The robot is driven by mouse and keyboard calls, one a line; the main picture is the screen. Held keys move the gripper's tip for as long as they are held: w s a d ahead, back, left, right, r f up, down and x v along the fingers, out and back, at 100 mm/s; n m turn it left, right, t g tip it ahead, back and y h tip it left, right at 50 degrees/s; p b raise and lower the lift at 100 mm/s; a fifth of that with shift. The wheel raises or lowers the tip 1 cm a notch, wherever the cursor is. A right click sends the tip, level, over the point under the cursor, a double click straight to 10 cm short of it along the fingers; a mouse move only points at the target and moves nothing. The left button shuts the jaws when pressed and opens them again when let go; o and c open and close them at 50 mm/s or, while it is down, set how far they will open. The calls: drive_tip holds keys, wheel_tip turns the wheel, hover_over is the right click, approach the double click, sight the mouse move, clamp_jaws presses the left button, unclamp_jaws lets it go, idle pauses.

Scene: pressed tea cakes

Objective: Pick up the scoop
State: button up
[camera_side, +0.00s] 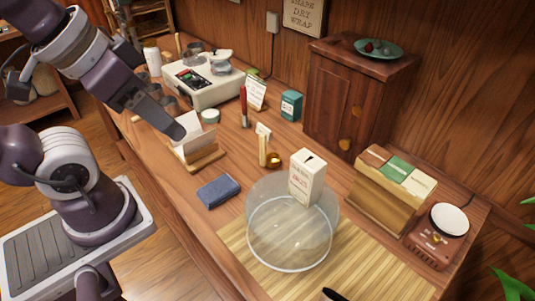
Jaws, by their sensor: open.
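My gripper (176,126) is at the left of the table, above and partly in front of a wooden stand with white paper or cards (198,148). Its dark fingers point down to the right, with nothing seen between them. I cannot pick out the scoop for certain. A small brass, rounded piece (274,160) sits beside a short upright wooden piece near the table's middle, and it may be the scoop. It lies well to the right of my gripper, apart from it. A dark, rounded tip (333,294) is cut off by the bottom edge.
A clear round glass bowl (262,240) stands on a bamboo mat (375,275), with a white slotted box (308,177) behind it. A folded blue cloth (218,191) lies left. A wooden cabinet (345,105), a scale (435,238) and a white machine (205,85) line the back and right.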

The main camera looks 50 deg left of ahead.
drive_tip(key=c, duration=0.3)
idle(0.4)
